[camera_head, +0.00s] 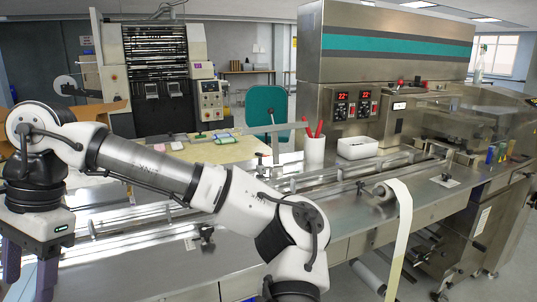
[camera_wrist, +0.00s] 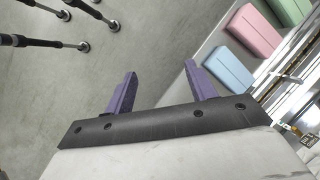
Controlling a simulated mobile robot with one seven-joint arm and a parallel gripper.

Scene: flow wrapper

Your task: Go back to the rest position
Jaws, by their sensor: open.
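My gripper (camera_head: 28,282) hangs at the far left edge of the head view, pointing down, with its purple fingers partly cut off by the frame. In the wrist view my gripper (camera_wrist: 161,68) shows two purple fingers spread apart with only grey floor between them. Nothing is held. My arm reaches across the head view from the bottom middle to the upper left, bent at the elbow.
In the wrist view a blue block (camera_wrist: 229,67), a pink block (camera_wrist: 254,31) and a green block (camera_wrist: 289,10) lie in a row right of the fingers. The steel wrapping machine (camera_head: 400,45), white film strip (camera_head: 401,225) and white cup (camera_head: 314,152) stand right of my arm.

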